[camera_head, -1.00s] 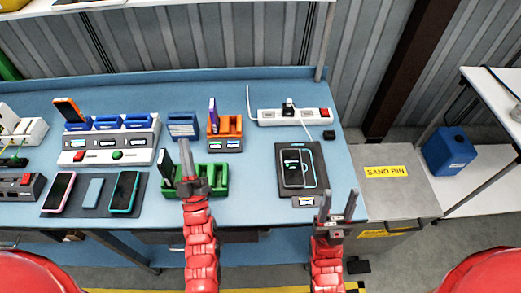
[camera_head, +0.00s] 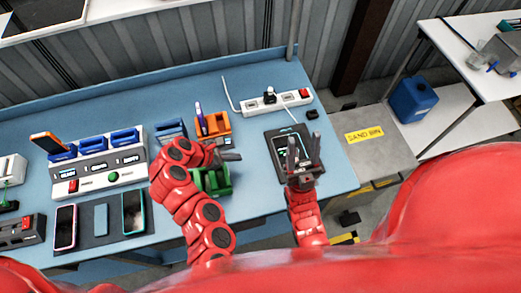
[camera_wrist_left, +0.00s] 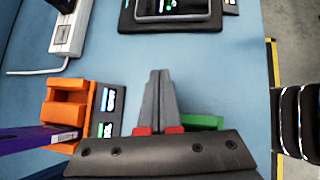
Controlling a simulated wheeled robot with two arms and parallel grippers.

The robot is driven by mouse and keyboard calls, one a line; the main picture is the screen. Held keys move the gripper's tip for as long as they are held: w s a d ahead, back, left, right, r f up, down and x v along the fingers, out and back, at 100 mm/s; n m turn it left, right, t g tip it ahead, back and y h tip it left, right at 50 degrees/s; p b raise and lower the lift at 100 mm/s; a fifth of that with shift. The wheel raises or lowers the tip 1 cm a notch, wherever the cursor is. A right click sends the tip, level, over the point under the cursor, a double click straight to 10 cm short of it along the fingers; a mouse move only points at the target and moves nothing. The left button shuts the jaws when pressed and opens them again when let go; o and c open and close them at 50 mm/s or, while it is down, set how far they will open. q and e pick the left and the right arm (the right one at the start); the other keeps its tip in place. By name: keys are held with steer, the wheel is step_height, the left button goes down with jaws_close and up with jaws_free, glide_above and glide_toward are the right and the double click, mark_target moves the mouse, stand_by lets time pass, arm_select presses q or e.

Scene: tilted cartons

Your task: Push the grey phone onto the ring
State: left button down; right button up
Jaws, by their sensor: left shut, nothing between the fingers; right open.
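The grey phone (camera_wrist_left: 172,10) lies on a black pad (camera_wrist_left: 126,20) at the top of the left wrist view, its screen lit. In the head view the pad (camera_head: 271,150) is on the right part of the blue table, and a pale ring outline shows on it. My right gripper (camera_head: 302,148) is open above the pad and hides much of the phone and ring. My left gripper (camera_head: 236,156) is shut and empty, pointing right, to the left of the pad. Its closed fingertips (camera_wrist_left: 158,75) are apart from the phone.
A green holder (camera_head: 212,182) is below my left gripper. An orange holder (camera_head: 215,126) with a purple item stands behind it. A white power strip (camera_head: 275,103) lies behind the pad. A mat with phones (camera_head: 90,232) is at left. Bare table lies between left gripper and pad.

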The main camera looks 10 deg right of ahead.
arm_select(q)
steer(key=shift+g+h, duration=0.3)
steer(key=shift+g, duration=0.2)
steer(key=b+x, duration=0.3)
steer(key=b, duration=0.1)
steer(key=s+b+x, duration=0.1)
steer(key=b+x, duration=0.2)
steer(key=d+b+x, duration=0.1)
steer(key=b+x, duration=0.2)
steer(key=b, duration=0.1)
steer(key=shift+s+r+b, duration=0.25)
steer(key=shift+b, duration=0.1)
steer(key=d, duration=0.1)
steer(key=d+p, duration=0.2)
steer(key=shift+w+d+r, duration=0.2)
steer(key=shift+w+r, duration=0.05)
steer(key=shift+d+f+p, duration=0.1)
steer(key=shift+d+p, duration=0.25)
steer(key=shift+d, duration=0.1)
steer(key=shift+w+d, duration=0.1)
steer(key=shift+w+f, duration=0.1)
